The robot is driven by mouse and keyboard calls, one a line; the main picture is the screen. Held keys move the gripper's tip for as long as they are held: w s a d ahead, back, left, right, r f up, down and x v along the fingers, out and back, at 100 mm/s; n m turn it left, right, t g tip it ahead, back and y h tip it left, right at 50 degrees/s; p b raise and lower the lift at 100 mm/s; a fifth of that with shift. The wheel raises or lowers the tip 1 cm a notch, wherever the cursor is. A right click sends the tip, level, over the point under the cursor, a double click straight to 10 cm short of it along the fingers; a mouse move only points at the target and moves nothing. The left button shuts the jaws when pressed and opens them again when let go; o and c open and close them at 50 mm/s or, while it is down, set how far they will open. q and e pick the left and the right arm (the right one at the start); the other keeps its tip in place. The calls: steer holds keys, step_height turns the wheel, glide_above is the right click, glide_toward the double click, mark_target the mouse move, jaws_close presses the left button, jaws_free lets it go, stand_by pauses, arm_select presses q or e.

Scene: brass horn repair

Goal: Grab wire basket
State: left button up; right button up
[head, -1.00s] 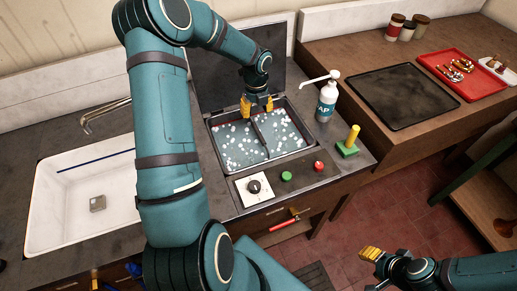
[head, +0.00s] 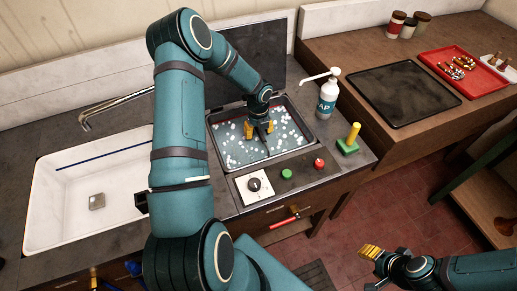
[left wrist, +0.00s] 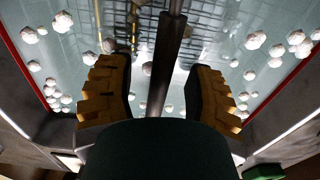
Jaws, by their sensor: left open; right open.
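The wire basket sits in the open tank (head: 215,148) of liquid, with white floating bits around it. Its dark handle bar (left wrist: 166,60) runs lengthwise across the tank in the left wrist view; the mesh below is faint under the liquid. My left gripper (head: 259,129) is over the tank, open, its yellow fingers on either side of the bar. In the left wrist view the fingers (left wrist: 160,92) stand apart with the bar between them; I cannot tell whether they touch it. My right gripper (head: 371,253) is low at the right, away from the tank, open.
The raised tank lid (head: 285,62) stands behind. A soap bottle (head: 327,97) and a green block with a yellow peg (head: 348,146) stand right of the tank. A panel with a dial (head: 254,185) is in front. A white sink (head: 75,215) lies left.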

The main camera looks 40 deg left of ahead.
arm_select(q)
steer(key=shift+o, duration=0.2)
jaws_close()
steer(key=shift+r, duration=0.15)
